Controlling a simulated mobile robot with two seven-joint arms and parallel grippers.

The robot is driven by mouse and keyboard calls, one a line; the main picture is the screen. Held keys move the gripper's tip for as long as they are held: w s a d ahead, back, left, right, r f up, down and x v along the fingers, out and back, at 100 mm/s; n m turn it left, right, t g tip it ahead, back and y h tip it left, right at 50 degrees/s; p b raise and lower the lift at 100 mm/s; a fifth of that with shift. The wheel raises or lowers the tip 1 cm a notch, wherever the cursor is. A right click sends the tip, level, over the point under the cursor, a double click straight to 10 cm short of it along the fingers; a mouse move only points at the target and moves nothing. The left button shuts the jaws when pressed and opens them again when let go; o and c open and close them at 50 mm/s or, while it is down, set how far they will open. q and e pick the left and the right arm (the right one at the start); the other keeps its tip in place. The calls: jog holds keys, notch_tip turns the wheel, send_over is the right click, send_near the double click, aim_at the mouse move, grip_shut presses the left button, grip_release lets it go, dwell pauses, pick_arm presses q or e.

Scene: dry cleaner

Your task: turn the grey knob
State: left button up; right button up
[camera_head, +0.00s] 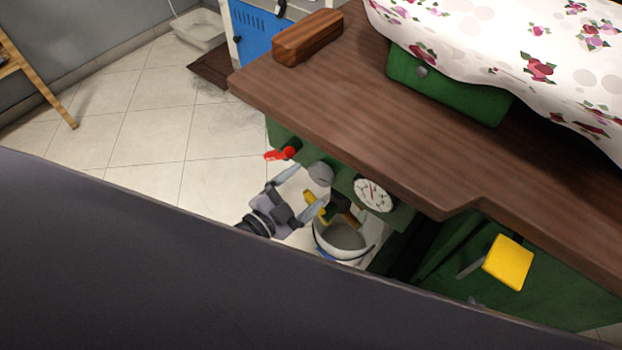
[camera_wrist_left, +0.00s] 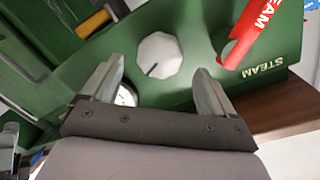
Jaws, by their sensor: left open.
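The grey knob (camera_head: 320,173) sits on the green front panel under the wooden top. In the left wrist view the knob (camera_wrist_left: 159,54) is a pale, many-sided dial with a dark pointer line toward the lower left. My left gripper (camera_head: 301,186) is open in front of the panel. In the left wrist view the fingers of my left gripper (camera_wrist_left: 160,80) stand apart, with the knob ahead between them in the picture and nothing held. I cannot tell the exact remaining distance. My right gripper is not in view.
A red STEAM lever (camera_wrist_left: 250,32) and a dial gauge (camera_head: 375,194) flank the knob. A yellow-handled valve (camera_head: 315,206) and a white bucket (camera_head: 343,240) are below. The wooden top (camera_head: 400,130) overhangs the panel. A yellow pedal (camera_head: 508,262) is at right.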

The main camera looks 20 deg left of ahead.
pick_arm(q)
jog(key=shift+v, duration=1.8)
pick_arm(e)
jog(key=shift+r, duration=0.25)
pick_arm(q)
jog(key=shift+s, duration=0.1)
